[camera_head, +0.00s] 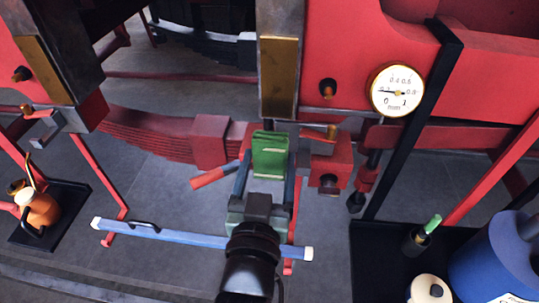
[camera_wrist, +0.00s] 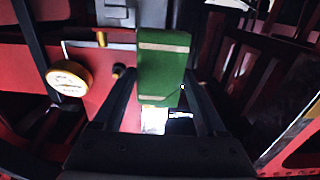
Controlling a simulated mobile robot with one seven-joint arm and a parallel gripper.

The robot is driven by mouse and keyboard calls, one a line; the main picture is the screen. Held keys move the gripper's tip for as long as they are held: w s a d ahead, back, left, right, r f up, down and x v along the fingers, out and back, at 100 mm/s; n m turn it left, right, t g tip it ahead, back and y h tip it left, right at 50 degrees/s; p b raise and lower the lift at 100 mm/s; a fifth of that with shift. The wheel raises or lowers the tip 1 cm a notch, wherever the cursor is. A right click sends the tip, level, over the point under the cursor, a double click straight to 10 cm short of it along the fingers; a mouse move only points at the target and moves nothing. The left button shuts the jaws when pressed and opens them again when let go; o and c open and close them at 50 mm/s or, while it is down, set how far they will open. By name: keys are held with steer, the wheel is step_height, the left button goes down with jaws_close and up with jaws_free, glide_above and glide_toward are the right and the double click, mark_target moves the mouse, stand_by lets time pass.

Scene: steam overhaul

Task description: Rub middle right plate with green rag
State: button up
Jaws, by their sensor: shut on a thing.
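The green rag (camera_head: 270,150) is a folded block with pale stripes, upright between the fingers of my gripper (camera_head: 267,172). My gripper is shut on it; the rag also shows in the wrist view (camera_wrist: 163,70), projecting beyond the fingertips (camera_wrist: 160,92). A tall brass plate (camera_head: 279,75) is on the grey upright just above the rag in the head view. The rag appears below its lower edge; I cannot tell whether they touch. A second brass plate (camera_head: 44,68) is on the left upright. Which one counts as middle right is not labelled.
A round dial gauge (camera_head: 397,90) is right of the upright, by a black bar (camera_head: 407,140). A red bracket (camera_head: 328,165) is close right of the rag. A blue bar (camera_head: 190,236) crosses low. An orange oil can (camera_head: 40,208) stands left; a blue container (camera_head: 500,260) stands right.

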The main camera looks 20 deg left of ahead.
steer(key=shift+w, duration=0.1)
stand_by(0.4)
glide_toward(277, 115)
steer(key=shift+x, duration=2)
steer(key=shift+b+x, duration=0.4)
steer(key=shift+x, duration=0.55)
step_height(277, 115, up, 4)
steer(key=p, duration=0.3)
steer(key=shift+f+b, duration=1.6)
steer(key=shift+f, duration=0.5)
